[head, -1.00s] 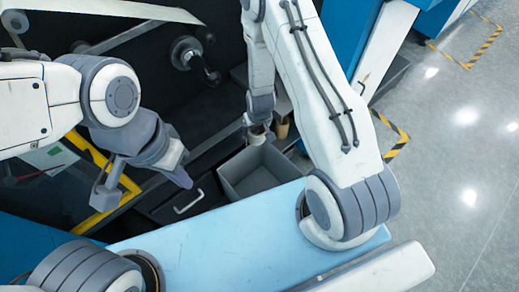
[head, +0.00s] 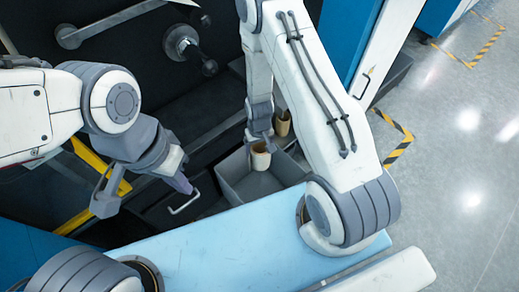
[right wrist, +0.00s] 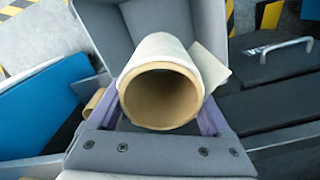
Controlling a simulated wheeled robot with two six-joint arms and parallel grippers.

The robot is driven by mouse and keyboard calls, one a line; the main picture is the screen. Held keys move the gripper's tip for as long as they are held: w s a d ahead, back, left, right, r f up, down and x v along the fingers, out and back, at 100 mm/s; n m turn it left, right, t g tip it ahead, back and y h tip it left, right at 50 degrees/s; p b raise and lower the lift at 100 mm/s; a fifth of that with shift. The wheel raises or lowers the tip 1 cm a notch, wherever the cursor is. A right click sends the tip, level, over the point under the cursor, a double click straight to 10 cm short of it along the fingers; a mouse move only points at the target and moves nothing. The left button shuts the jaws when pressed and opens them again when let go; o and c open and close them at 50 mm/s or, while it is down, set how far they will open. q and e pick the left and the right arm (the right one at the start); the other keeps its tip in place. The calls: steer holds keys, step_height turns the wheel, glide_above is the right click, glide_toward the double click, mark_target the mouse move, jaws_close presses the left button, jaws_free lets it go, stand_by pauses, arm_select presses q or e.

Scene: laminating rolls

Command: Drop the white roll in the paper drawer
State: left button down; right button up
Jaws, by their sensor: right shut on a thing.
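My right gripper (right wrist: 160,125) is shut on the white roll (right wrist: 190,50), seen end-on with its tan core toward the right wrist camera and a loose white flap at its side. In the head view the white roll (head: 261,161) hangs below my right gripper (head: 260,136), over the back part of an open grey box-like drawer (head: 235,187). Its grey wall (right wrist: 138,14) shows behind the roll in the right wrist view. I cannot tell whether the roll touches it. My left gripper (head: 180,182) is left of the drawer with nothing visible in it; its finger gap is unclear.
A tan tube (head: 283,123) stands behind the grey drawer. A dark drawer front with a metal handle (head: 184,203) lies to its left. A light blue surface (head: 235,240) runs along the front. A hub with a knob (head: 182,42) sticks out behind.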

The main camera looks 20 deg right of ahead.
steer(key=shift+f, duration=0.5)
steer(key=o, duration=1.3)
steer(key=shift+r+p, duration=3.4)
steer(key=shift+r, duration=1.85)
